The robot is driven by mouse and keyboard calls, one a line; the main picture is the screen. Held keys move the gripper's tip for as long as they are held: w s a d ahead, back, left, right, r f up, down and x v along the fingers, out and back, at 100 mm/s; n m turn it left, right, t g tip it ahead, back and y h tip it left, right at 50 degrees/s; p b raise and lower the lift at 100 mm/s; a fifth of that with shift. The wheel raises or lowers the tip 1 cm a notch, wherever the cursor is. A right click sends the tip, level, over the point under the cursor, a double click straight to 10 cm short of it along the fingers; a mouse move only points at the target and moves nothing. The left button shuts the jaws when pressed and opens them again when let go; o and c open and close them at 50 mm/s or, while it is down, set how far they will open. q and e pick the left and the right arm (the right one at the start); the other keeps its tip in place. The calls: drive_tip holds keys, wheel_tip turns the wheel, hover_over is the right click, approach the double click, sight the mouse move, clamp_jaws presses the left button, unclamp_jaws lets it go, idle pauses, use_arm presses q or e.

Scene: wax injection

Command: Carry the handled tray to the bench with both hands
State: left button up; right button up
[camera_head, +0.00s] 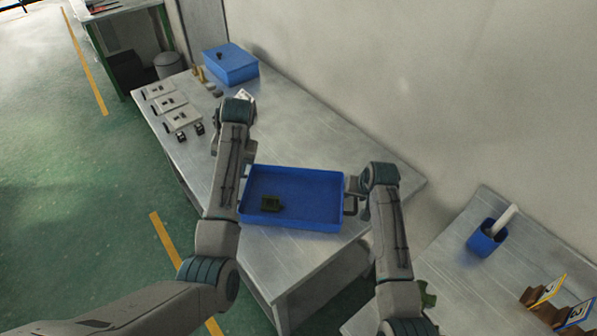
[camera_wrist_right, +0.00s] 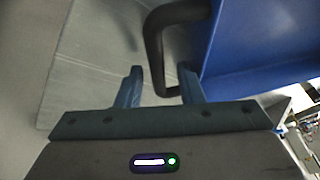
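The handled tray (camera_head: 318,222) is a shallow blue box over the front right part of the metal bench (camera_head: 290,118); whether it rests flat there I cannot tell. My left gripper (camera_head: 219,148) is at the tray's left side, mostly hidden by my arm; the left handle is hidden.
A blue bin (camera_head: 231,65) and several pale plates (camera_head: 169,104) stand at the bench's far left end. The bench's back right surface is clear, against a wall.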

drive_tip(key=v, duration=1.1)
